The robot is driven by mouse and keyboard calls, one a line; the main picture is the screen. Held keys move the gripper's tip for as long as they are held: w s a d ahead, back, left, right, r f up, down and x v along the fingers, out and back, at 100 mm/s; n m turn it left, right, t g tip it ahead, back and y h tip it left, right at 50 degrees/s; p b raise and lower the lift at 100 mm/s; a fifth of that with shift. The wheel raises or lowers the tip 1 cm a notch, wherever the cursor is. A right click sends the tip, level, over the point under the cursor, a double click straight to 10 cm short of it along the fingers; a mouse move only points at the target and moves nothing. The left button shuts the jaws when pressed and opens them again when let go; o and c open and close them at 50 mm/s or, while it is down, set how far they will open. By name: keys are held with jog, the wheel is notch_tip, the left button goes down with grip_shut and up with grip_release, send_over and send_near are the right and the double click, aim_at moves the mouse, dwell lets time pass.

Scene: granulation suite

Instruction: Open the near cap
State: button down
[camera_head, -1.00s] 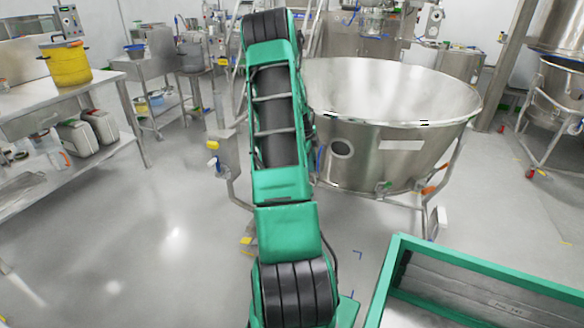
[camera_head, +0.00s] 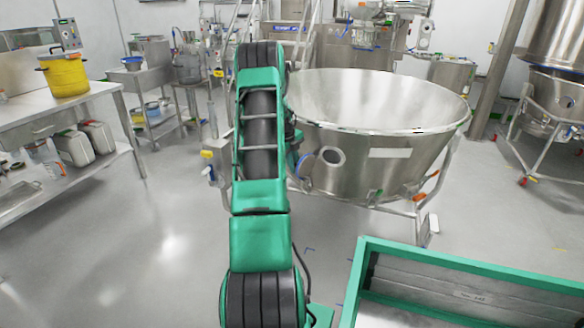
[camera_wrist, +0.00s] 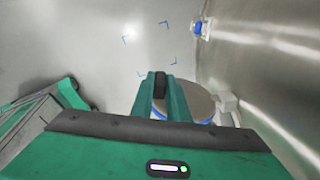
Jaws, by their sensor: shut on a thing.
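The near cap (camera_wrist: 198,106) is a round grey disc with a blue rim. In the wrist view it lies just beyond and to the right of my fingers. My gripper (camera_wrist: 159,90) is shut, with a dark piece between its fingertips that looks like part of the cap. In the head view the cap (camera_head: 304,168) shows partly, tilted away from the vessel wall, left of a round port (camera_head: 331,156) whose ring is in plain view. The port is on the side of a large steel cone-shaped vessel (camera_head: 390,153). My arm hides the gripper in the head view.
A steel table (camera_head: 105,90) with a yellow pot (camera_head: 65,74) stands at the left. Another blue-and-white fitting (camera_wrist: 199,28) shows at the top of the wrist view. Vessel legs stand at the right. The floor (camera_head: 170,240) at the left is clear.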

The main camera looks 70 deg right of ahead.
jog(key=shift+w+r, duration=0.1)
jog(key=shift+w, duration=0.5)
jog(key=c, duration=1.8)
grip_release()
jog(key=shift+o, duration=0.4)
jog(key=shift+s, duration=0.25)
jog(key=v, duration=1)
jog(key=shift+r, duration=0.3)
jog(key=shift+w, duration=0.1)
